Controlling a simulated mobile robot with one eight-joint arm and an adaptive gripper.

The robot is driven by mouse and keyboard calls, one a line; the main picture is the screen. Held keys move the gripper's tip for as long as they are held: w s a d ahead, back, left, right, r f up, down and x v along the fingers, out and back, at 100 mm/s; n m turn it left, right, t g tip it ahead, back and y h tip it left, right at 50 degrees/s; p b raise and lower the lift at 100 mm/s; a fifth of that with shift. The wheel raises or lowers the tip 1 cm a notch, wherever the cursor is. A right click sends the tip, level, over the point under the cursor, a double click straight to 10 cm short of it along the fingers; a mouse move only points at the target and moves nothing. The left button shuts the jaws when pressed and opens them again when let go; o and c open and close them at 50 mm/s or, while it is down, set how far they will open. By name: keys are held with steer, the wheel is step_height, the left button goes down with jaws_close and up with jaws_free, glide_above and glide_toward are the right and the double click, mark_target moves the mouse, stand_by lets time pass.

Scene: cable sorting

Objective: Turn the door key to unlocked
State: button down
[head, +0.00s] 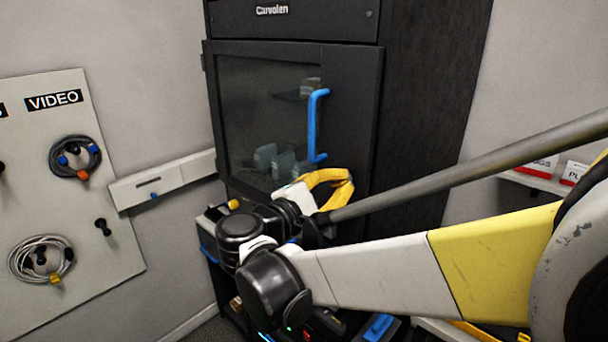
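The black cabinet's door (349,120) has a dark glass pane (265,105) and a blue vertical handle (312,125). The door looks closed. My gripper (343,182), with yellow fingers, is in front of the door's lower right part, below and slightly right of the handle. The fingers curve towards each other near the door face, but I cannot tell whether they are open or shut, or whether they touch anything. No door key shows; my gripper and arm cover part of the lower door, so the key may be hidden there.
A white board (95,210) on the left holds a coiled dark cable (75,157) and a coiled grey cable (40,258) on pegs. Dark equipment with a blue item (379,327) is below my arm. A shelf with white-and-red boxes (540,166) is at right.

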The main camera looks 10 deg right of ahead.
steer(key=m, duration=0.5)
steer(key=shift+f+m, duration=0.2)
steer(key=shift+m, duration=0.2)
stand_by(0.4)
steer(key=c, duration=1.5)
jaws_free()
steer(key=shift+c, duration=0.2)
steer(key=v, duration=1.2)
